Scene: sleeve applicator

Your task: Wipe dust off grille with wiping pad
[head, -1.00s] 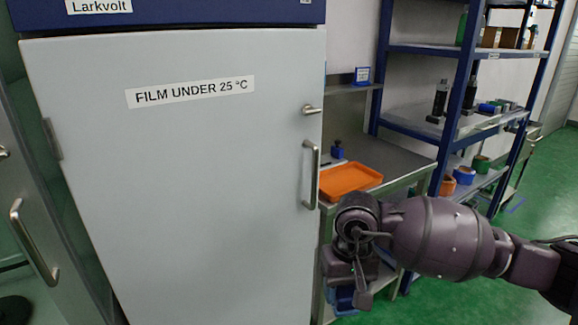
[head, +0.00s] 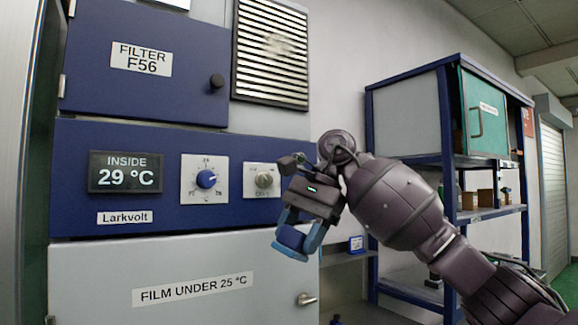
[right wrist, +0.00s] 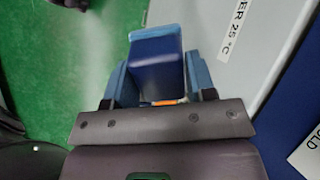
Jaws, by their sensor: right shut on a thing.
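The grille (head: 268,62) is a dark-framed panel of pale horizontal slats, high on the cabinet front in the head view. A greyish dusty patch (head: 280,45) lies across its middle slats. My right gripper (head: 300,232) is below and slightly right of the grille, clear of it, with its fingers pointing down. It is shut on the blue wiping pad (head: 290,238), whose block also shows between the fingers in the right wrist view (right wrist: 156,66). The pad's wiping face cannot be made out. My left gripper is not in view.
The blue cabinet panel carries a filter door (head: 140,60), a temperature display (head: 126,172), a blue dial (head: 206,179) and a silver knob (head: 263,180) close to my gripper. A shelving unit with a teal cabinet (head: 485,115) stands at the right. Bare wall lies right of the grille.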

